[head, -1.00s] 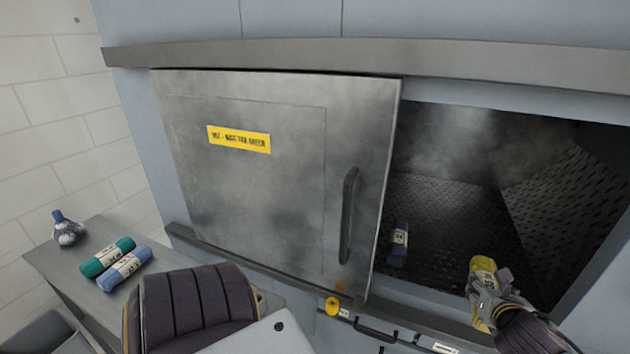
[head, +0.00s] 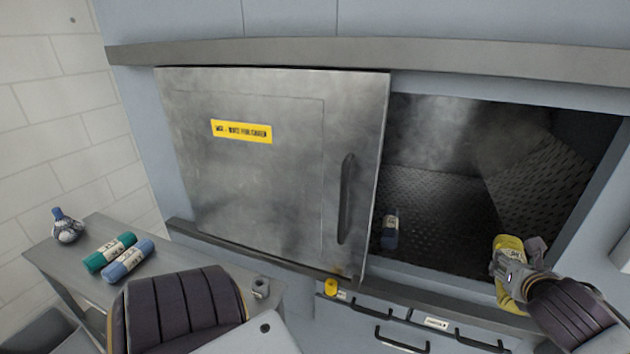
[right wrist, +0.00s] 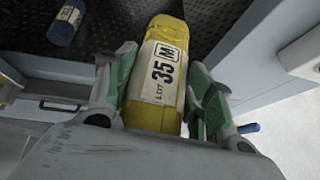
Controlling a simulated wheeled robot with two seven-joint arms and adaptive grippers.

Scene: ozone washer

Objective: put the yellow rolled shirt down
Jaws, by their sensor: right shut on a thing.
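The yellow rolled shirt (head: 508,262) is in my right gripper (head: 517,270), at the front right edge of the open washer chamber.
The metal door (head: 285,165) covers the left part of the opening. A teal roll (head: 110,252) and a blue roll (head: 128,261) lie on the side table (head: 75,285) beside a small bottle (head: 67,226). Drawer handles (head: 400,340) jut out below the opening. Chamber floor right of the blue roll is clear.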

